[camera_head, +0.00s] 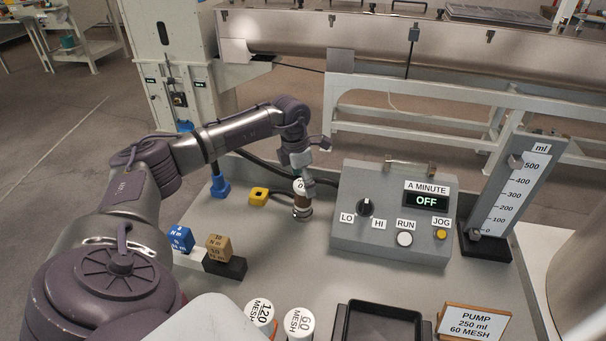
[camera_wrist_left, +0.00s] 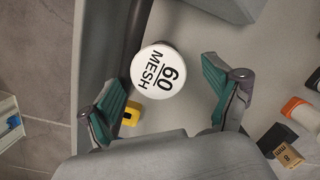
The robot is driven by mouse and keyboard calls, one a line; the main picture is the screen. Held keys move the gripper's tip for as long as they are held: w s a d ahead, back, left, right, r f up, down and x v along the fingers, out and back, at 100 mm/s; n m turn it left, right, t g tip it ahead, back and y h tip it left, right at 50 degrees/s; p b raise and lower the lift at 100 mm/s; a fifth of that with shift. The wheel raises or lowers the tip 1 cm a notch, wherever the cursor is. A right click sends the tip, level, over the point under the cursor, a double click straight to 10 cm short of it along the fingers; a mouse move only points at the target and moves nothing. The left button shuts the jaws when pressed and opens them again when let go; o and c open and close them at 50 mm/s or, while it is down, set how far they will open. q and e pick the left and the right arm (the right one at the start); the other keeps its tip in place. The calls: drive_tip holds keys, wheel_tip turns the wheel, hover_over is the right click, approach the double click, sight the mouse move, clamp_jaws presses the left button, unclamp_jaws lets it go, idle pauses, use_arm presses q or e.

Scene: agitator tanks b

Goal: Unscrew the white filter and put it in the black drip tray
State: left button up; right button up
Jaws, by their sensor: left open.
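A white round cap marked "60 MESH" (camera_wrist_left: 159,71) lies between the fingers in the left wrist view. In the head view its white top (camera_head: 299,186) shows partly, above a brown cylinder (camera_head: 302,201) standing on the bench; the gripper hides the rest. My left gripper (camera_head: 304,170) is over it, and in the left wrist view (camera_wrist_left: 160,80) its two fingers stand apart on either side, with gaps to the cap. The black drip tray (camera_head: 342,328) is at the front edge of the head view, cut off and seemingly empty. My right gripper is not in view.
Two white filters, marked 120 (camera_head: 260,312) and 60 MESH (camera_head: 299,322), stand left of the tray. A grey control box (camera_head: 393,215) reading OFF stands right of the gripper. Bench between is clear.

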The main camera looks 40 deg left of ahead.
sight(303, 197)
use_arm(q)
drive_tip(key=m, duration=0.3)
drive_tip(key=m+b, duration=0.1)
drive_tip(key=m, duration=0.2)
drive_tip(key=shift+f+g+h, duration=0.1)
drive_tip(key=shift+g+h, duration=0.2)
drive_tip(key=shift+h, duration=0.1)
drive_tip(key=m+b, duration=0.1)
drive_tip(key=m, duration=0.3)
drive_tip(key=shift+g, duration=0.4)
drive_tip(key=shift+f+b, duration=0.9)
drive_tip(key=shift+f, duration=0.3)
drive_tip(key=shift+r, duration=0.1)
drive_tip(key=c, duration=0.4)
clamp_jaws()
